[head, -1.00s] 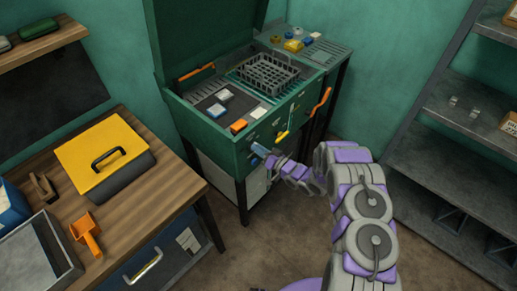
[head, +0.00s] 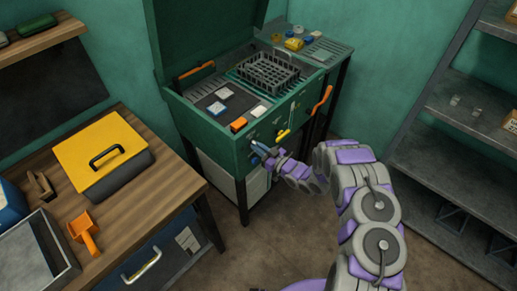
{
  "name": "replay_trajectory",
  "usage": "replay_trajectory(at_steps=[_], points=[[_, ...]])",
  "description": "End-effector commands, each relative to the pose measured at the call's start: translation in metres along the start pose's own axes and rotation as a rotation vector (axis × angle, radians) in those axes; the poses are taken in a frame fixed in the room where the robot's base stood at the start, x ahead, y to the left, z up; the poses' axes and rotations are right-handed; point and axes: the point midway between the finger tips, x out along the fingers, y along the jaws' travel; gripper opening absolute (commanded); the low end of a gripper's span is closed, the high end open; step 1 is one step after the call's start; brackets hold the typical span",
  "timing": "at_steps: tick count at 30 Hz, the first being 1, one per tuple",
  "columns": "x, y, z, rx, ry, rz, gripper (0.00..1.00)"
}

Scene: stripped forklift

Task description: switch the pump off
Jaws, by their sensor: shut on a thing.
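A green parts washer (head: 214,136) stands on dark legs at the back, its lid raised. Small controls sit along its front panel, including a yellow lever (head: 283,135) and an orange handle (head: 321,100) at the right. My gripper (head: 261,149) is at the left part of this panel, shut on a small control there, the pump switch as far as I can tell. The fingers hide most of the switch, so its position cannot be told.
A wooden bench (head: 150,201) at the left holds a yellow-lidded box (head: 98,150), an orange scoop (head: 83,232) and a grey tray (head: 62,255). A grey shelf (head: 453,140) stands at the right. The floor between is clear.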

Motion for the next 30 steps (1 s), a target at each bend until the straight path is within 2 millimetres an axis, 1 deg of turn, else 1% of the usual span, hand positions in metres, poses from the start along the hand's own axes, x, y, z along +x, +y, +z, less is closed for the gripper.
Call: replay_trajectory(at_steps=[1,14,15,22,30], points=[[-0.0015,-0.0006,0.004,-0.001,-0.008,0.001,0.0],[-0.0016,-0.0007,0.0041,-0.009,-0.009,0.001,0.0],[-0.0017,-0.0008,0.0042,-0.008,-0.009,0.001,0.13],[-0.0014,-0.0012,0.0016,-0.011,-0.004,0.001,0.35],[-0.0022,-0.001,0.0004,-0.012,-0.002,0.001,0.36]])
